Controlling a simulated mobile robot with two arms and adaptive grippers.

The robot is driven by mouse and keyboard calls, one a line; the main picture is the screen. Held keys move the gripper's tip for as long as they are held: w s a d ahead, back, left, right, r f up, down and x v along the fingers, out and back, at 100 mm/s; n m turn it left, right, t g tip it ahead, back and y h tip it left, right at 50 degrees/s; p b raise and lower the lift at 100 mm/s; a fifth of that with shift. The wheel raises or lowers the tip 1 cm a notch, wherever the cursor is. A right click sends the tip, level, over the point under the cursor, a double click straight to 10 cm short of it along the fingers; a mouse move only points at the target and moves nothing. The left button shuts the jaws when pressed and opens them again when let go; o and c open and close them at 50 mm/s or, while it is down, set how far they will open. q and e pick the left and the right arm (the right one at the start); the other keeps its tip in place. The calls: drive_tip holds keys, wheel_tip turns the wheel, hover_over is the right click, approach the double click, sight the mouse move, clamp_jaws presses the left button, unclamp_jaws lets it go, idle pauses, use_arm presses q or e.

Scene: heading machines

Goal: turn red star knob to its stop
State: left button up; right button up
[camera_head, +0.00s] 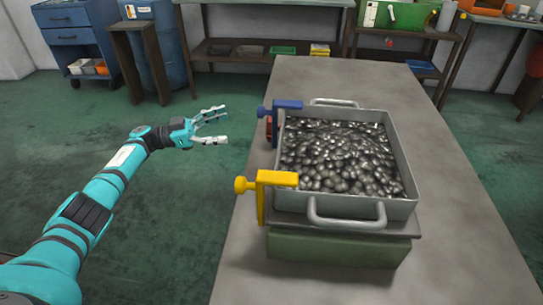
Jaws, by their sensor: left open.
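A small red part (269,127), which looks like the red star knob, shows at the left side of the metal tray, just below the blue clamp. It is small and partly hidden, so its shape and turn angle cannot be made out. My left gripper (223,125) is open and empty, to the left of the red part. Its fingers point right toward it, with a clear gap between. My right gripper is not in view.
The tray (345,222), full of dark metal balls, sits on a green base (335,248) on the grey table (240,275). A blue clamp (285,104) and a yellow clamp (276,178) stick out at its left edge. Floor left of the table is clear.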

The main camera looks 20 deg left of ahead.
use_arm(q)
drive_tip(key=s+a+r+m+g+b, duration=0.2)
drive_tip(key=s+r+m+g, duration=0.1)
drive_tip(key=s+r+g, duration=0.15)
drive_tip(key=p+x, duration=0.1)
drive_tip(key=x, duration=1.6)
drive_tip(key=shift+s+d, duration=0.1)
drive_tip(key=shift+d, duration=0.1)
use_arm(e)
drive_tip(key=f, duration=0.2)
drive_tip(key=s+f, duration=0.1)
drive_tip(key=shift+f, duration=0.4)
use_arm(q)
drive_tip(key=c, duration=1.1)
